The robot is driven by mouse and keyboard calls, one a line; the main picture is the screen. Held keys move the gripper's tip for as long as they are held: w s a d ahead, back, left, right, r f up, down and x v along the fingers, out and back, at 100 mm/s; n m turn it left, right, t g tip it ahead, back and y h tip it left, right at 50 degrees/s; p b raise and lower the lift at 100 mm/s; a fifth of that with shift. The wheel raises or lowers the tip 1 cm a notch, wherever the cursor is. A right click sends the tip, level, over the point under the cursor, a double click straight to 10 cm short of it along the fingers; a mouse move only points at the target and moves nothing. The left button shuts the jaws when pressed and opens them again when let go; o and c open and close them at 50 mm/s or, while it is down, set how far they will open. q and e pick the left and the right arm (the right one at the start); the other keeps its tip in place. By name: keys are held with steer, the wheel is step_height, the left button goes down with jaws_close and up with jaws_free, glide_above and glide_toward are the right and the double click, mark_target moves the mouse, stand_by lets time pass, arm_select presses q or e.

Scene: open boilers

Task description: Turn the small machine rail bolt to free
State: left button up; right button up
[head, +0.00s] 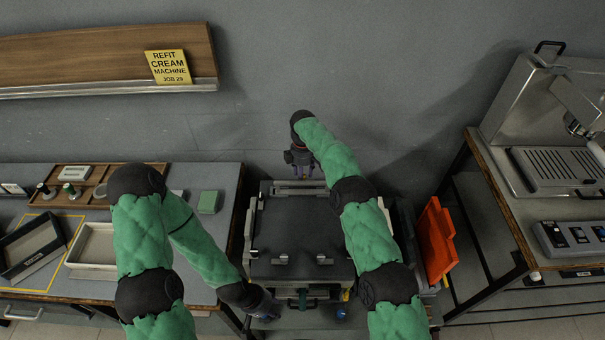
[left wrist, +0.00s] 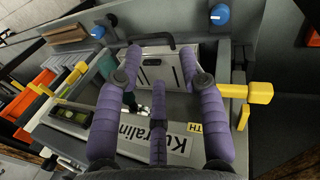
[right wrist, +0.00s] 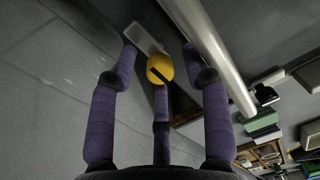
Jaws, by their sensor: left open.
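My right gripper (right wrist: 158,60) has its fingers spread at the far side of the small machine, beside a pale rail (right wrist: 208,50). A round yellow knob (right wrist: 160,67) shows between its fingers; I cannot tell whether it is the rail bolt or whether a finger touches it. The head view shows this gripper (head: 301,165) behind the machine's dark top (head: 300,225). My left gripper (left wrist: 160,62) is open and empty at the machine's front left, low in the head view (head: 268,308). A yellow-ended bar (left wrist: 258,92) lies right of its fingers in the left wrist view.
A silver box with a dark handle (left wrist: 160,66) and blue knobs (left wrist: 220,14) lie beyond my left fingers. A bench with trays (head: 95,245) stands left, an orange panel (head: 436,238) right of the machine, and a steel coffee machine (head: 545,125) farther right.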

steer(key=shift+w+r, duration=0.2)
steer(key=shift+r, duration=3.55)
